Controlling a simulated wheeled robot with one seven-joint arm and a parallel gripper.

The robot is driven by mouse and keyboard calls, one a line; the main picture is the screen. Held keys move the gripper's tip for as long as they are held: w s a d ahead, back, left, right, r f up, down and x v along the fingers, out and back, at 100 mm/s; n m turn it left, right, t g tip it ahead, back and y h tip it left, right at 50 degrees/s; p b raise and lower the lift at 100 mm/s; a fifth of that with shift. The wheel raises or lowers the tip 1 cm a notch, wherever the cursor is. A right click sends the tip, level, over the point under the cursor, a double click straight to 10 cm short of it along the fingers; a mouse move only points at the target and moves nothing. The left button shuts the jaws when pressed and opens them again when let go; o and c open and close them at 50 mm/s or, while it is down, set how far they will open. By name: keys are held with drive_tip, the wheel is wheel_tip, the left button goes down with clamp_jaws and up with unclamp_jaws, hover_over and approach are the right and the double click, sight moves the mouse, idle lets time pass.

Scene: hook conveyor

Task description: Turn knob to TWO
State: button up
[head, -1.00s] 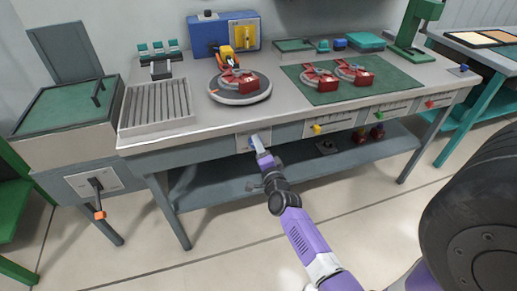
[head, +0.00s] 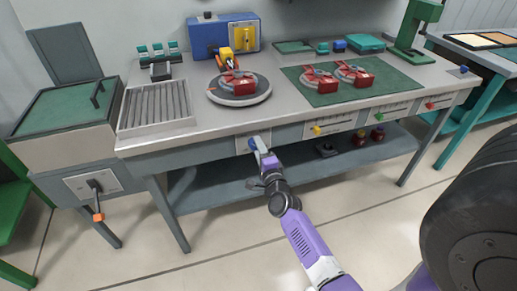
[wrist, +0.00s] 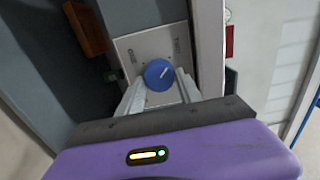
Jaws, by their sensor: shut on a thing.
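The blue knob (wrist: 158,75) sits on a pale plate (wrist: 128,44) on the bench front. It carries a white pointer line that slants toward the upper right in the wrist view. Lettering shows on the plate on both sides of the knob, too small and tilted to read surely. My gripper (wrist: 157,93) is shut on the knob, one finger on each side. In the head view my gripper (head: 261,151) reaches the plate at the bench front, and the blue knob (head: 253,143) shows partly beside the fingers.
The bench top (head: 215,133) above holds a round turntable (head: 240,99) with a red part, and a green mat (head: 318,97) with two red parts. A lower shelf (head: 215,190) lies beneath.

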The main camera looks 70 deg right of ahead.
drive_tip(key=o, duration=1.4)
drive_tip(key=shift+c, duration=0.2)
drive_tip(key=shift+s+a, duration=0.1)
drive_tip(key=v, duration=0.7)
drive_tip(key=shift+s+a+p, duration=0.2)
drive_tip(key=shift+s+p, duration=0.05)
drive_tip(key=shift+p, duration=0.2)
